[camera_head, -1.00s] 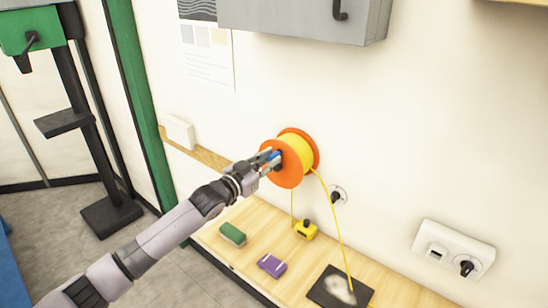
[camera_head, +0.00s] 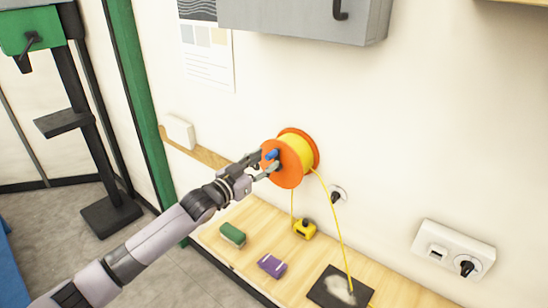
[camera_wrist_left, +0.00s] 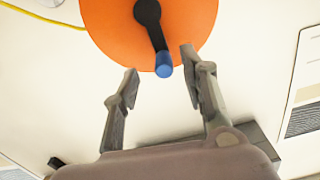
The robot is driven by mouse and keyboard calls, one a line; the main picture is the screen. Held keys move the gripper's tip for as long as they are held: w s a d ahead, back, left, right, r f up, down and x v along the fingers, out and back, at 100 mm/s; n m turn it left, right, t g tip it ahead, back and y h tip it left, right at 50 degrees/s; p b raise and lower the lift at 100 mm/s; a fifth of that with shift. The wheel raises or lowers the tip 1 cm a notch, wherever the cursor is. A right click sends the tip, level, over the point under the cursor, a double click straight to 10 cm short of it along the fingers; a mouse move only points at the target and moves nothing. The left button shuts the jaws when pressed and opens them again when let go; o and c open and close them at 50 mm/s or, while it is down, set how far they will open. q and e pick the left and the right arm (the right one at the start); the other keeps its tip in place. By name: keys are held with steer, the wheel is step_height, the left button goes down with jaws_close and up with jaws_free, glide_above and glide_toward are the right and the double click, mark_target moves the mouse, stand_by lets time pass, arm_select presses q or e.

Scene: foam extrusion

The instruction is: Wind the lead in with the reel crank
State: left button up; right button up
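The reel (camera_head: 294,153) is on the wall, with orange flanges and yellow lead wound on it. Its black crank arm (camera_wrist_left: 152,22) and blue crank handle (camera_wrist_left: 164,64) show in the left wrist view; the handle also shows in the head view (camera_head: 271,155). My left gripper (camera_wrist_left: 160,60) is open, with its two fingertips apart on either side of the handle's end and gaps on both sides. In the head view the left gripper (camera_head: 266,163) is at the reel's front flange. The yellow lead (camera_head: 338,225) hangs from the reel to a black mat (camera_head: 320,291). My right gripper is out of view.
Below the reel a wooden bench holds a yellow item (camera_head: 304,229), a green block (camera_head: 232,234) and a purple block (camera_head: 271,265). A white socket panel (camera_head: 453,250) is at the right. A grey cabinet (camera_head: 300,18) hangs above.

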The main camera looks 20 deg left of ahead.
arm_select(q)
steer(key=shift+v, duration=2.05)
steer(key=shift+f, duration=0.1)
